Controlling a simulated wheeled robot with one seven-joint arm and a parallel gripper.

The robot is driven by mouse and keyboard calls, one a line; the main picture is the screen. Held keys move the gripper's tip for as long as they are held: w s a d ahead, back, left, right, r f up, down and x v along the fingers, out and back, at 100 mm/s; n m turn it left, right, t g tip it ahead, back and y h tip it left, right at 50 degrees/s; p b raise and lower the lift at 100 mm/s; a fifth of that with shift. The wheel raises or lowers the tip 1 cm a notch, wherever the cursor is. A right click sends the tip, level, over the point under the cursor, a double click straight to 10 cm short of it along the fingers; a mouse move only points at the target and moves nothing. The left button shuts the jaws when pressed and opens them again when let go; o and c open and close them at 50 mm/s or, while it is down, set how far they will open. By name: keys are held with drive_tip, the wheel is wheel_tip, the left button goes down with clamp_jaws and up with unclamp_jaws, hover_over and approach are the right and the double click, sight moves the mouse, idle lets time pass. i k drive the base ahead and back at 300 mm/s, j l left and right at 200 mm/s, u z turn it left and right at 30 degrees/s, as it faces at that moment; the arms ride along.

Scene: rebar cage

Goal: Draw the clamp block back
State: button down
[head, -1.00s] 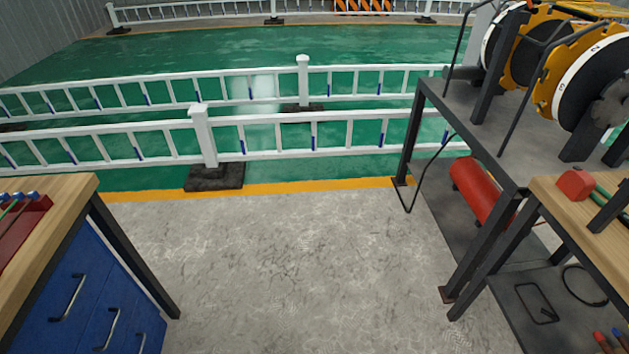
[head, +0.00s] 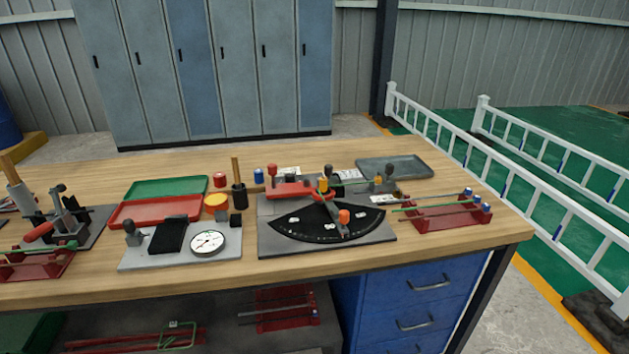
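A grey plate fixture (head: 382,235) with a black fan-shaped scale (head: 300,226) stands on the workbench, right of its middle. A red block (head: 290,191) lies at the back left of this fixture, with a dark red knob (head: 272,169) above it. It may be the clamp block; I cannot tell for sure. Whether the red block touches the rod is too small to tell. My gripper is not in view.
A dial gauge (head: 208,242) on a grey plate sits left of the fixture. Red rod rack (head: 440,213) stands right. Red tray (head: 155,211), green tray (head: 165,188) and grey tray (head: 395,167) lie behind. The bench's front strip (head: 250,276) is clear.

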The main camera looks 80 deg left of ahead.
sight(328, 168)
drive_tip(key=u, duration=2.2)
drive_tip(key=i+j+z, duration=0.15)
drive_tip(key=i+z, duration=0.2)
drive_tip(key=i+j, duration=0.25)
drive_tip(key=i, duration=0.25)
